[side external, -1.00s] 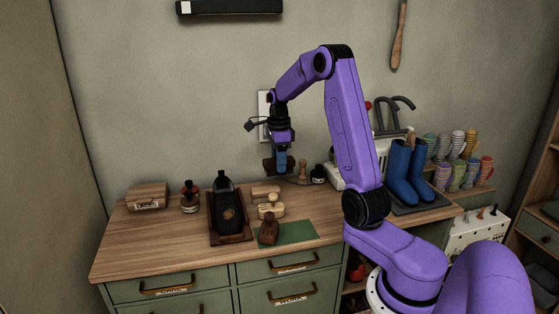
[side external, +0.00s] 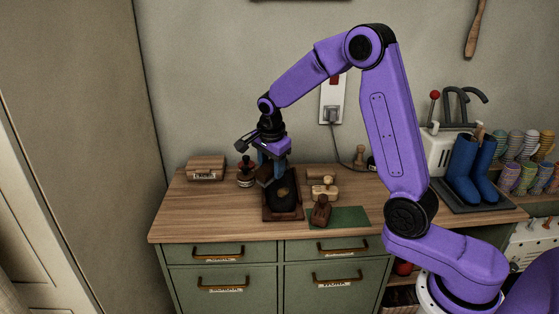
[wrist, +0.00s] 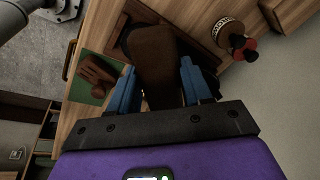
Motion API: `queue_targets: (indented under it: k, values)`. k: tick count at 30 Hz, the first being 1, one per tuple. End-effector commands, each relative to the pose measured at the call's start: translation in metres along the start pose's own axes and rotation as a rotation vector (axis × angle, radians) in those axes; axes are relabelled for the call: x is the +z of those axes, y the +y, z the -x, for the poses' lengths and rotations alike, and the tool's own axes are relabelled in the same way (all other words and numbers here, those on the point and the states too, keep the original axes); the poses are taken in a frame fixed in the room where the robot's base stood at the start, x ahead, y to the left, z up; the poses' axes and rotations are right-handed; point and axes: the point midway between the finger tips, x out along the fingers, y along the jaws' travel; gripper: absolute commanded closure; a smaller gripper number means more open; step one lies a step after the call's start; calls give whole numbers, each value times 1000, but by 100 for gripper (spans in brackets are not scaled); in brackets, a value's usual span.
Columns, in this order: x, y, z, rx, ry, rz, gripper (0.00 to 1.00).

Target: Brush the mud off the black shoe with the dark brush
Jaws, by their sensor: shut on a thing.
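The black shoe (side external: 281,206) lies in a brown wooden tray (side external: 299,214) on the bench, with a tan mud patch (side external: 283,191) on its upper side. My gripper (side external: 272,170) is shut on the dark brush (side external: 264,182), right above the back part of the shoe. In the side view I cannot tell whether the brush touches the shoe. In the wrist view the dark brown brush (wrist: 153,58) sits between the blue fingers of my gripper (wrist: 160,80). It hides most of the shoe there.
A dark jar (side external: 246,176) and a wooden box (side external: 206,168) stand left of the tray. Blue boots (side external: 470,165) are at the right. The bench's front left is clear.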

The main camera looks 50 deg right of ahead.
Motion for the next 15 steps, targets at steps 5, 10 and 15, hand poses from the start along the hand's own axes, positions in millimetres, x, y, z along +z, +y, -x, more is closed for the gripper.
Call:
queue_targets:
  k: [5,10,15]
  values:
    - [-1,0,-17,3,1,0,76]
    - [-1,0,-34,3,0,-2,76]
    - [-1,0,-46,2,0,-1,76]
